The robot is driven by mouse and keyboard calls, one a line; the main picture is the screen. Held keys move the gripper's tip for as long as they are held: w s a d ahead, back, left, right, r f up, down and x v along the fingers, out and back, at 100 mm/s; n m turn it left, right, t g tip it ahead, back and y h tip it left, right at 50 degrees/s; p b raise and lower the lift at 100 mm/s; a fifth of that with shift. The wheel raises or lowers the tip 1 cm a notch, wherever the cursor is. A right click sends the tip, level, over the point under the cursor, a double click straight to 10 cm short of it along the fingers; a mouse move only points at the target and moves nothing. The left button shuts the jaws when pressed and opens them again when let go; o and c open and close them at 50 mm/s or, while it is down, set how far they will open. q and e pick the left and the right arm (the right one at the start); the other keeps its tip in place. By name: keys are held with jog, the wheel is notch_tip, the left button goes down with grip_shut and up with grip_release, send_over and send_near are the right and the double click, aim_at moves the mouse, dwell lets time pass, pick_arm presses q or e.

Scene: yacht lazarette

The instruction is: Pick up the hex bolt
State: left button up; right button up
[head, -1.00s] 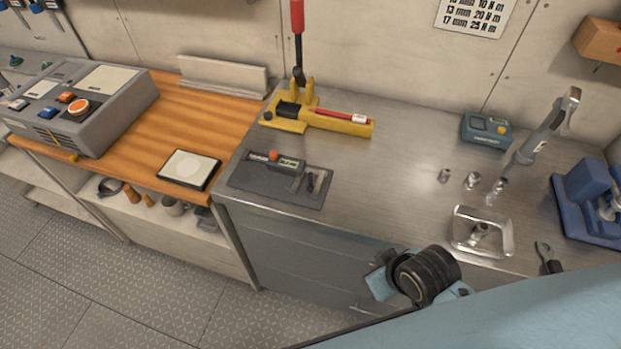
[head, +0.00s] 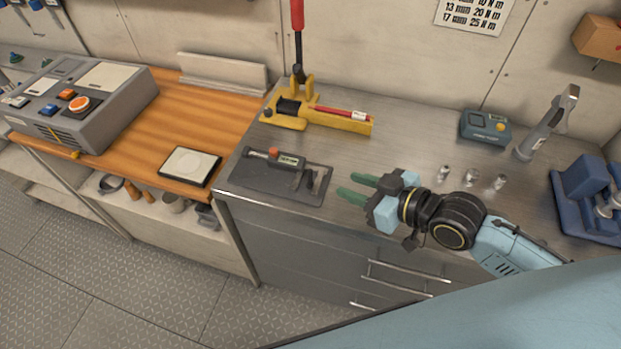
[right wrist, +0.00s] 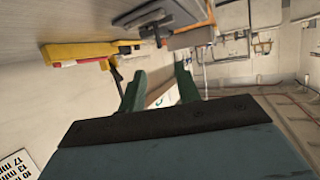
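I cannot make out the hex bolt for certain now. In the earlier head frame a small metal piece sits in a shallow steel tray; my right arm now covers that spot. My right gripper (head: 348,185) is over the front of the steel counter, with two green fingers apart and pointing left toward the dark mat (head: 245,185). The right wrist view shows the fingers (right wrist: 158,85) spread with nothing held between them. My left gripper is not in view.
Several small metal pieces, including a socket (head: 470,177), stand behind my right arm. A yellow tool (head: 345,123) with a red lever is at the back. A blue vise (head: 585,185) stands right. Bare counter lies mid-back.

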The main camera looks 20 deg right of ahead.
aim_at(311, 170)
jog(key=x, duration=1.2)
jog(key=shift+w+a+f, duration=0.15)
jog(key=shift+w+f, duration=0.1)
jog(key=shift+f, duration=0.05)
grip_shut()
